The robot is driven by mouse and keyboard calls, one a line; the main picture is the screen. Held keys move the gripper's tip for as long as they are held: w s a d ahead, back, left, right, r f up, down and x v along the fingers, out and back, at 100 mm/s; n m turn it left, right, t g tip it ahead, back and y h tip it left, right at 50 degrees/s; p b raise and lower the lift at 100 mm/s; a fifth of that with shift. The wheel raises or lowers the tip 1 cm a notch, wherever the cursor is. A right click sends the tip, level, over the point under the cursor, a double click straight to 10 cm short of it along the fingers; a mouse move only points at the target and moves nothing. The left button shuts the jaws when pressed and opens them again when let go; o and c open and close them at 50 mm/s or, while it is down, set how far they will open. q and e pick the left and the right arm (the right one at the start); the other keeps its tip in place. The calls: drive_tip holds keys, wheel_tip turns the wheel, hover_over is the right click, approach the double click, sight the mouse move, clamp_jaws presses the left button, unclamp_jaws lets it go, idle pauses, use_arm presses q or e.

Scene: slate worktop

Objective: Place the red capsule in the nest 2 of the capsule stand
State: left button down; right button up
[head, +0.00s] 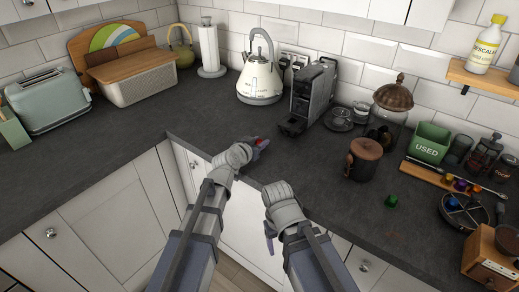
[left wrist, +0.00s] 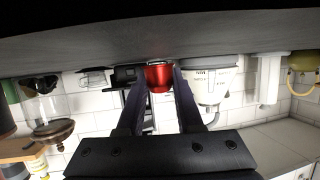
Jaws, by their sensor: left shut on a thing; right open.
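The red capsule (head: 263,143) is between the fingertips of my left gripper (head: 256,145), low over the worktop's front part in the head view. In the left wrist view the red capsule (left wrist: 159,76) sits between the two dark fingers of my left gripper (left wrist: 159,85), which is shut on it. I cannot tell whether it touches the worktop. My right gripper (head: 270,233) is open and empty in front of the worktop edge. A round dark stand (head: 464,213) with a blue capsule (head: 453,203) is at the right; its nest numbers cannot be read.
A wooden strip (head: 421,174) with several coloured capsules lies behind the round stand. A green capsule (head: 391,201) stands alone on the worktop. A brown canister (head: 364,160), coffee machine (head: 310,95), kettle (head: 260,75) and wooden grinder (head: 491,257) stand around. The worktop's middle is clear.

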use_arm(q)
drive_tip(key=shift+f, duration=0.25)
drive_tip(key=shift+f, duration=0.2)
drive_tip(key=c, duration=0.6)
unclamp_jaws()
drive_tip(key=shift+r, duration=0.1)
drive_tip(key=shift+o, duration=0.2)
